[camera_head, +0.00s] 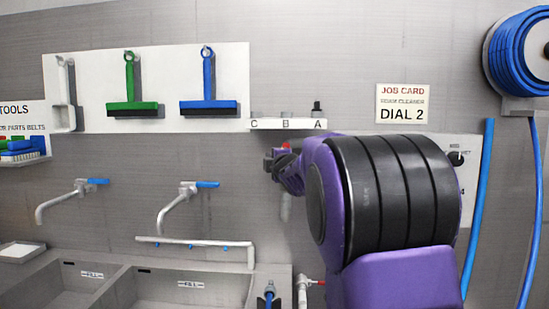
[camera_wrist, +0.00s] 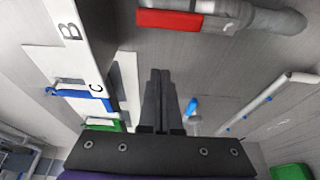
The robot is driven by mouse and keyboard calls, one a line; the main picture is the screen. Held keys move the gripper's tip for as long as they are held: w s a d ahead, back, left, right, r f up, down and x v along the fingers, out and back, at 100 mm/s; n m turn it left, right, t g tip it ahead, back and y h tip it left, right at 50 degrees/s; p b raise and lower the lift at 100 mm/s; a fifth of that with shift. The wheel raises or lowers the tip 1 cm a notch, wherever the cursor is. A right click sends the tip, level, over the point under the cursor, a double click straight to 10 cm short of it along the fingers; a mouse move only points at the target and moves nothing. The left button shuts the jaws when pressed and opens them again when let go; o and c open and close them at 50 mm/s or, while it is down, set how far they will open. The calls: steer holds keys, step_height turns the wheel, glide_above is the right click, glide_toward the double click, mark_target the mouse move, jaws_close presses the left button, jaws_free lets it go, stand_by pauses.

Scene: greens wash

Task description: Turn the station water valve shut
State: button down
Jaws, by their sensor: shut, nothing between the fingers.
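A red lever handle (camera_wrist: 170,20) sits on a grey pipe (camera_wrist: 270,18) at the top of the wrist view, beyond my fingertips. In the head view a small red part (camera_head: 287,146) shows just above my gripper, under the lettered shelf; it appears to be the same lever. My gripper (camera_wrist: 160,72) is shut and empty, its two fingers together. It points toward the wall with a visible gap to the red lever in the wrist view. In the head view my gripper (camera_head: 272,164) is partly hidden by my purple and black arm.
The shelf marked A, B, C (camera_head: 287,125) is close above my gripper. Blue-handled taps (camera_head: 186,203) and sinks (camera_head: 180,290) are to the left. Another red-handled valve (camera_head: 315,282) is low by the sinks. A blue hose reel (camera_head: 515,55) hangs at right.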

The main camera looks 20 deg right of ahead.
steer(key=w+d+p, duration=0.1)
steer(key=d, duration=0.1)
steer(key=w+d+p, duration=0.1)
steer(key=w+d, duration=0.1)
steer(key=shift+w, duration=0.25)
steer(key=shift+d, duration=0.15)
stand_by(0.4)
steer(key=shift+s+d+m, duration=0.1)
steer(key=shift+d+m, duration=0.05)
steer(key=shift+m, duration=0.25)
